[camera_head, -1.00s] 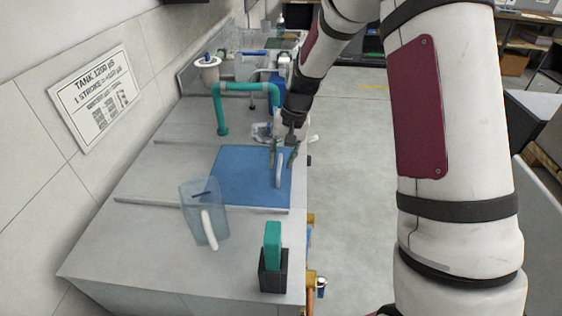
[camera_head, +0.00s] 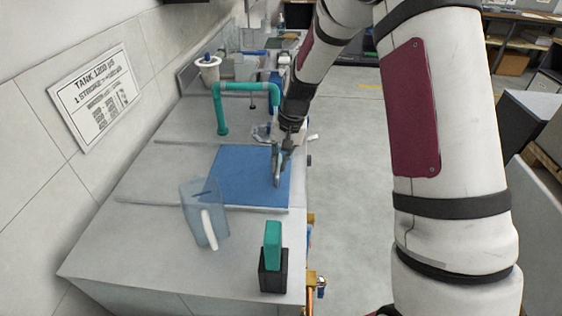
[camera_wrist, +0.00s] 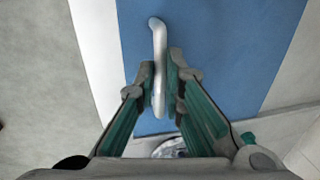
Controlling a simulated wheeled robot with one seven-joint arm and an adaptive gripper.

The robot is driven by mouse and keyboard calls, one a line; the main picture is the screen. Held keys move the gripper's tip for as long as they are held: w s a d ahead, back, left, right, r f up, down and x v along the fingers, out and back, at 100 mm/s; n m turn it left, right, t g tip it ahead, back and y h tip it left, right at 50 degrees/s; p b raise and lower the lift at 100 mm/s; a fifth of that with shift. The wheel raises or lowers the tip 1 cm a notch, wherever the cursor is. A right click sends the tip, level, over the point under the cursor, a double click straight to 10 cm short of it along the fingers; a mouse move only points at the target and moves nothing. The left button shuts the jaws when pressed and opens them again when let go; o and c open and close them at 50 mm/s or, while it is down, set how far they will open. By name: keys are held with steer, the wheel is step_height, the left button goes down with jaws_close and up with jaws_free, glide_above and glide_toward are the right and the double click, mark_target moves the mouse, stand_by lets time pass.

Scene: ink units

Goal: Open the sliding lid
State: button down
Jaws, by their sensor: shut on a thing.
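The sliding lid (camera_head: 235,180) is a flat blue panel set between rails in the grey counter top. A pale bar handle stands near its right edge; in the wrist view the handle (camera_wrist: 157,35) runs up between my fingers. My gripper (camera_head: 279,164) is at the handle, and in the wrist view its fingertips (camera_wrist: 159,84) are shut on the bar from both sides. The blue lid (camera_wrist: 210,45) fills the middle of that view. In the head view the fingers hide part of the handle.
A clear jug (camera_head: 204,212) with a white handle stands at the lid's near left. A green block in a black holder (camera_head: 273,274) stands at the near edge. A green pipe (camera_head: 220,110) and a white funnel (camera_head: 209,70) rise behind. Open floor lies right of the counter.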

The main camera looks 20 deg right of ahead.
steer(key=w+a+b, duration=0.1)
steer(key=w+a, duration=0.1)
steer(key=a, duration=0.4)
steer(key=w+a+b, duration=0.2)
steer(key=w+a, duration=0.1)
steer(key=a, duration=0.3)
steer(key=w+a+b, duration=0.1)
steer(key=w+a, duration=0.1)
steer(key=a, duration=0.4)
steer(key=shift+w+b, duration=0.25)
steer(key=shift+b, duration=0.1)
steer(key=c, duration=1.7)
jaws_free()
steer(key=r, duration=0.4)
steer(key=d+r, duration=0.1)
steer(key=r, duration=0.3)
steer(key=s+d+r, duration=0.1)
steer(key=r, duration=0.2)
steer(key=shift+d+r, duration=0.15)
steer(key=shift+r, duration=0.25)
